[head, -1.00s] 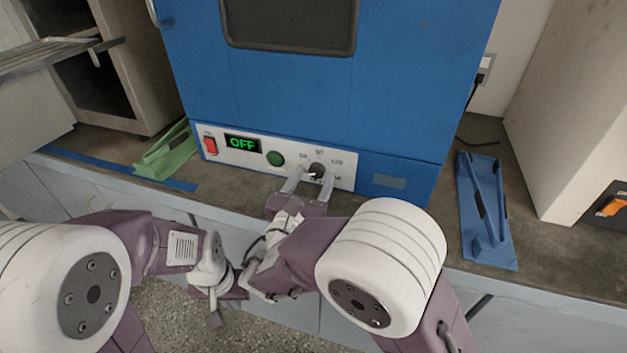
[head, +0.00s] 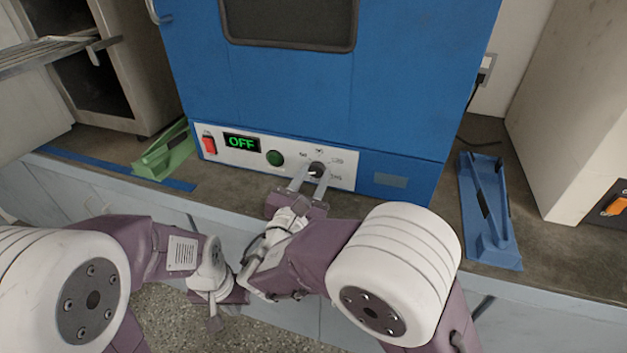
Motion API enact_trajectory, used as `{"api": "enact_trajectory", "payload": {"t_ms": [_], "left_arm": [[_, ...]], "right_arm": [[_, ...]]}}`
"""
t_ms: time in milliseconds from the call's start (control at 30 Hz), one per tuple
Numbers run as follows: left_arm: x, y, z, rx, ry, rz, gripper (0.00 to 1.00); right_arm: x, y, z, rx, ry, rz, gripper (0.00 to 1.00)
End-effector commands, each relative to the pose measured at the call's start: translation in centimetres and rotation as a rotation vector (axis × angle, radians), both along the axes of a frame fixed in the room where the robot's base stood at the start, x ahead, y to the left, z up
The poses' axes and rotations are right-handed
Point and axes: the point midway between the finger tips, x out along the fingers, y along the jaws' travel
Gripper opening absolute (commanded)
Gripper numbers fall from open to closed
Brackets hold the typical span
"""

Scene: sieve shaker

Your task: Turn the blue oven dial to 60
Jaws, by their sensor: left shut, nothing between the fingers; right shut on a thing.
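The blue oven (head: 290,90) stands on the bench with a white control panel (head: 237,158) along its lower front. The dark dial (head: 317,169) sits at the right of the panel, with small number marks around it; its pointer setting is too small to read surely. My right gripper (head: 313,176) is shut on the dial, one finger on each side. The display (head: 241,142) reads OFF in green. My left gripper (head: 215,318) is low at the left, in front of the bench, shut and empty, away from the oven.
A red switch (head: 210,145) and a green round button (head: 275,158) are on the panel. A green holder (head: 163,152) stands left of the oven and a blue holder (head: 487,215) right of it. A beige machine (head: 580,110) with an orange switch stands far right.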

Motion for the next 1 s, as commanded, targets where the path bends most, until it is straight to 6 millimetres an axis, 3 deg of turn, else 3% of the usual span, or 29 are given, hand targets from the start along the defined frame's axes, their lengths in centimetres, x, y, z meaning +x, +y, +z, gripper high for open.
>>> {"api": "enact_trajectory", "payload": {"t_ms": [600,1000], "left_arm": [[0.0,0.0,-7.6,0.000,0.000,0.000,0.00],[0.0,0.0,-10.9,0.000,0.000,0.000,0.00]], "right_arm": [[0.0,0.0,-0.7,0.538,-0.175,0.000,0.00],[0.0,0.0,-0.4,0.775,-0.250,0.000,0.00]]}}
